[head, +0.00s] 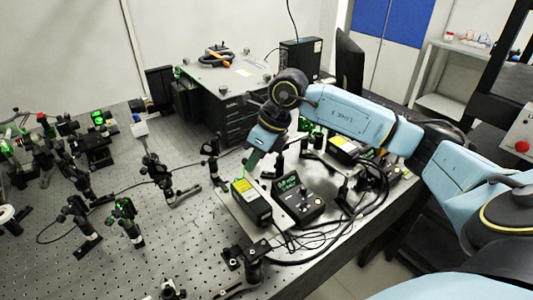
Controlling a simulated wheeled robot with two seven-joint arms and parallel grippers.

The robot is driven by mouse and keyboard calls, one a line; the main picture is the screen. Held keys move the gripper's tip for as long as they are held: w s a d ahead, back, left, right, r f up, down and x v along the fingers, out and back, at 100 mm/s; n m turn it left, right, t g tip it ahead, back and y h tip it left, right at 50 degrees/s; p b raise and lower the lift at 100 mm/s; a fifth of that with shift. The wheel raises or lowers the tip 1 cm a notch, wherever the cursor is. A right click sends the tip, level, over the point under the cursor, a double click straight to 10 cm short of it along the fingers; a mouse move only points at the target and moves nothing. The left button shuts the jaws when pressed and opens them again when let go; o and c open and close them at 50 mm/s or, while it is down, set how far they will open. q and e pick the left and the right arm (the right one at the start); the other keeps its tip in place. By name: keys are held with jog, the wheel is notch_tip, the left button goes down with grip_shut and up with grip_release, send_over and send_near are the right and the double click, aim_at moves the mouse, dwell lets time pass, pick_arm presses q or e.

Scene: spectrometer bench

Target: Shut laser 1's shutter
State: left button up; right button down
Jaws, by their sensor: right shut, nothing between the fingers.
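A black laser box with a yellow label (251,203) sits on a light plate on the near right of the optical bench. A similar box with a yellow label (345,146) stands farther back, partly behind my right arm. I cannot read which one is laser 1, and no shutter can be made out clearly. My right gripper (252,164) is shut and empty. It points down just above the back end of the nearer laser box; I cannot tell whether it touches it. My left gripper is out of view.
A black controller with a lit green display (297,200) stands right of the nearer laser, with loose cables around it. Several optic mounts (163,178) stand on the left of the perforated bench (190,260). A large black cabinet (228,85) is behind.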

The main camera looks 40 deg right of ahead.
jog(key=shift+f, duration=0.1)
jog(key=shift+d, duration=0.1)
jog(key=shift+r+p, duration=0.45)
jog(key=shift+r, duration=0.4)
jog(key=a+p+v, duration=0.1)
jog(key=p+v, duration=0.4)
jog(key=v, duration=0.5)
jog(key=shift+r+p, duration=0.15)
jog(key=shift+p, duration=0.2)
jog(key=shift+a, duration=0.1)
